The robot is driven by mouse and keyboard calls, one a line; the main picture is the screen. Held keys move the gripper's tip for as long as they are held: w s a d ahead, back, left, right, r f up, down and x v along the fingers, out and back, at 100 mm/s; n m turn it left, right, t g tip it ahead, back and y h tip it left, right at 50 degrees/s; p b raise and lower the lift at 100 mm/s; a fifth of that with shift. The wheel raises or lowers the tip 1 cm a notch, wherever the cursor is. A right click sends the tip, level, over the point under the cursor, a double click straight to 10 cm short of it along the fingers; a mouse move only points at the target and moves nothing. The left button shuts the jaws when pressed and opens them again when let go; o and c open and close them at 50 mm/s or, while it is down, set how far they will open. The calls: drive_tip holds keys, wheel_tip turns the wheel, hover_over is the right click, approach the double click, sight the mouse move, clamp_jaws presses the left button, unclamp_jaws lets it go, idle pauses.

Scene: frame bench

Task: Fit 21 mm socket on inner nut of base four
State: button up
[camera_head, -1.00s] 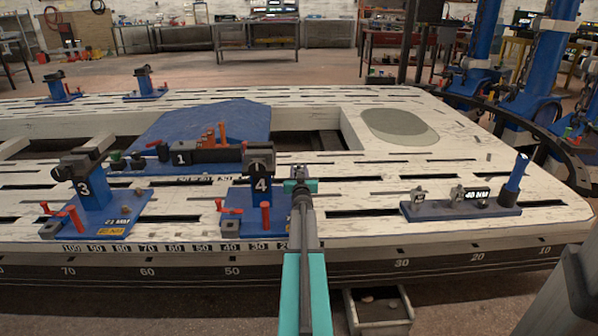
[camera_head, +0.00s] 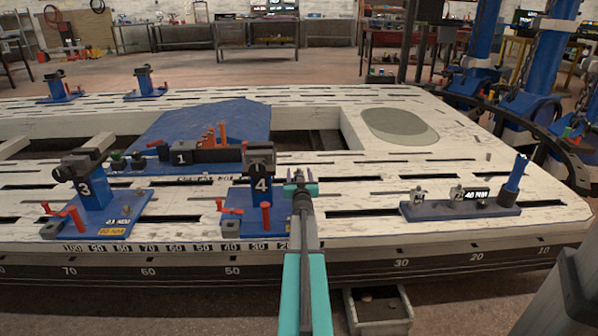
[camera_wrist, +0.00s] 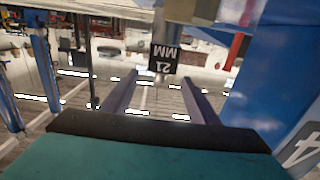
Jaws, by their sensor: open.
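Base four (camera_head: 232,197) is a blue stand with a white 4 and a dark clamp head (camera_head: 260,155), at the bench's front middle. My gripper (camera_head: 302,188) is open just right of its post, with its teal arm crossing the front edge. In the wrist view both fingers (camera_wrist: 158,90) are apart.
A blue rack (camera_head: 465,212) with small grey pieces and an upright blue post lies at the bench's right. Base three (camera_head: 95,195) stands left, with red handles; base one (camera_head: 205,156) is behind. White bench around the rack is clear.

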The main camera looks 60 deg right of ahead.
drive_tip(key=shift+p+v, duration=1.2)
drive_tip(key=shift+v, duration=4.25)
drive_tip(key=shift+r, duration=0.1)
